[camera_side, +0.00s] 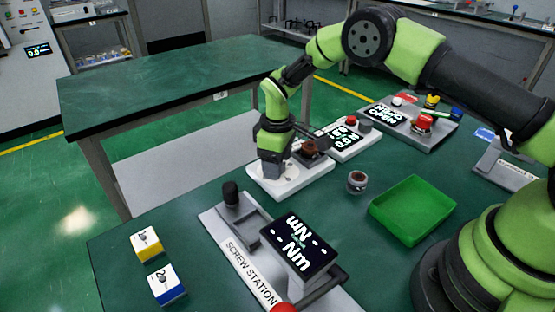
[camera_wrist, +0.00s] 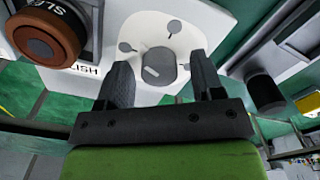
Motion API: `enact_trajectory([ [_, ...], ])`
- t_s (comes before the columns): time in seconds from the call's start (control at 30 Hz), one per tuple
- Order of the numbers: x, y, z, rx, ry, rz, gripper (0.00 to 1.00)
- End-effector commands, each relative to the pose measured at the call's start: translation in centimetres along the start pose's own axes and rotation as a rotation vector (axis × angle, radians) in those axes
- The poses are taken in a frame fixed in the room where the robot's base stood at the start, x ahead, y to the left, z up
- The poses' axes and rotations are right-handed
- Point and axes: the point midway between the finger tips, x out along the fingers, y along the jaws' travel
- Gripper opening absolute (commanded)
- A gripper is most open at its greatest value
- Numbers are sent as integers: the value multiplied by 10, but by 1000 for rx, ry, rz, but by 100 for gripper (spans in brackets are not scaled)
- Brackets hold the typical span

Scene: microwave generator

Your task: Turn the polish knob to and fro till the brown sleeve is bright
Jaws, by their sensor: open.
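The white polish unit (camera_side: 318,180) stands on the green table under my gripper (camera_side: 273,172). The brown sleeve (camera_side: 309,149) sits on the unit, right of my gripper. In the wrist view the sleeve (camera_wrist: 45,38) is at the upper left in a dark holder, with a dull brown rim. The polish knob (camera_wrist: 158,66) is a grey round knob with a pale pointer mark, on the white plate (camera_wrist: 190,15) with dark dial marks. My gripper (camera_wrist: 161,72) is open, one finger on each side of the knob; I cannot tell if they touch it. In the side view my gripper hides the knob.
The screw station (camera_side: 232,250) stands in front with a display (camera_side: 299,243). A green tray (camera_side: 411,209) and a small metal part (camera_side: 357,182) lie to the right. A display panel (camera_side: 345,136) stands close behind the unit. Numbered blocks (camera_side: 147,244) are at front left.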

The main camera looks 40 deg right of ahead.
Motion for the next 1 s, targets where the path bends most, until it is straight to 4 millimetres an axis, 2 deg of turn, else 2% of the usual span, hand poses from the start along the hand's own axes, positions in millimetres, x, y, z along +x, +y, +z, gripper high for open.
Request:
enact_trajectory([
  [0.23,1,0,0,1,1,0,61],
  [0.4,0,0,0,1,0,0,22],
  [0.47,0,0,0,1,0,0,12],
  [0.77,0,0,0,31,-1,-1,12],
  [1.0,0,0,0,156,-2,0,12],
])
